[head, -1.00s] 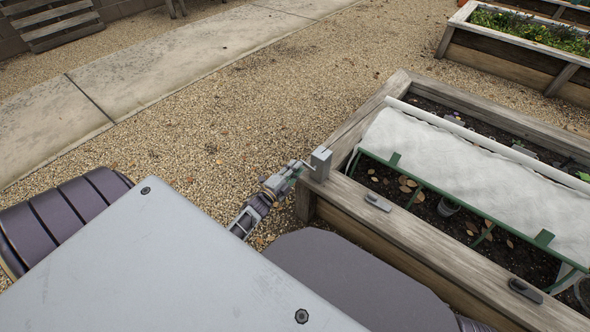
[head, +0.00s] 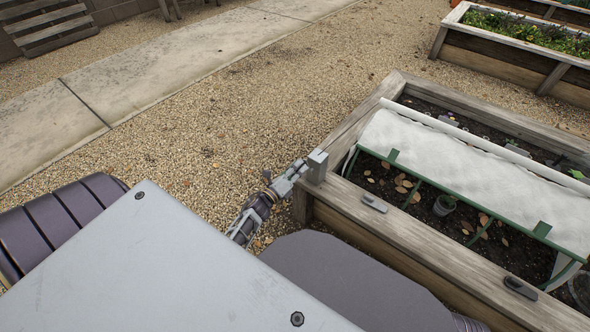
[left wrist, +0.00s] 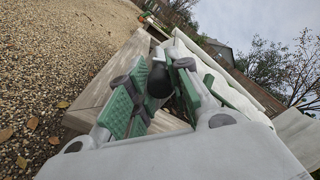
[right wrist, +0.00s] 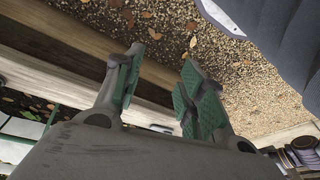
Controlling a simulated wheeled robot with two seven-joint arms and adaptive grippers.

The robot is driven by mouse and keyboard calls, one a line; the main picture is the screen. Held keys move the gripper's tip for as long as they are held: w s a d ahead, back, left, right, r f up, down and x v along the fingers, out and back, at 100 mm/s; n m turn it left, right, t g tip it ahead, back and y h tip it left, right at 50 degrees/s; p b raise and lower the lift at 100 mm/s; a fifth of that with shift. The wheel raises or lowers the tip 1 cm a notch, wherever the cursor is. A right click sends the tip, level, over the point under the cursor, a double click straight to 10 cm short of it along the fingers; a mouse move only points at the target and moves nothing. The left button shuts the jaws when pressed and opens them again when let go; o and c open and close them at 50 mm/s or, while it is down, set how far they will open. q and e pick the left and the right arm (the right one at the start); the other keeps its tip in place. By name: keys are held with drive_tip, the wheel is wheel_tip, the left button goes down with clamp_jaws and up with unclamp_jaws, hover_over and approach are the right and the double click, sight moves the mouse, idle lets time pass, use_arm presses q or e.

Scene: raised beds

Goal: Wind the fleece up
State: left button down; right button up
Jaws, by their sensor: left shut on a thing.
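The white fleece (head: 470,165) lies as a sloping sheet over the raised bed, with a pale roll (head: 440,126) along its far edge and a green frame bar (head: 452,192) along its near edge. A small grey crank box (head: 317,166) sits on the near left corner of the bed. My left gripper (head: 299,170) is at this box, outside the bed. In the left wrist view its fingers are closed around a dark rounded knob (left wrist: 158,82), partly hidden by the finger pads. My right gripper (right wrist: 160,75) is open and empty beside the bed's wooden side; the head view does not show it.
The bed's wooden rim (head: 430,236) carries two grey cleats (head: 374,203) (head: 521,288). Soil, dry leaves and a small pot (head: 444,205) show under the fleece. Gravel (head: 220,120) lies clear to the left. Another planted bed (head: 520,50) stands at the back right.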

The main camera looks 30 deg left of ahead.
use_arm(q)
drive_tip(key=shift+d+r+m+b, duration=0.15)
drive_tip(key=shift+d+m+b, duration=0.25)
drive_tip(key=shift+m, duration=0.6)
drive_tip(key=d+m, duration=0.1)
drive_tip(key=m+b, duration=0.1)
drive_tip(key=m, duration=0.1)
drive_tip(key=shift+s+d+r, duration=0.1)
drive_tip(key=shift+d+r, duration=0.05)
drive_tip(key=shift+d, duration=0.25)
drive_tip(key=c, duration=1.3)
unclamp_jaws()
drive_tip(key=shift+o, duration=0.2)
use_arm(e)
drive_tip(key=shift+w+a+r+t+y, duration=0.15)
drive_tip(key=shift+a+r+t+y, duration=0.15)
drive_tip(key=shift+a+r+t, duration=0.25)
drive_tip(key=shift+d, duration=0.1)
use_arm(q)
drive_tip(key=s, duration=0.7)
drive_tip(key=shift+s+a, duration=0.25)
drive_tip(key=shift+a, duration=0.2)
use_arm(e)
drive_tip(key=shift+f, duration=0.1)
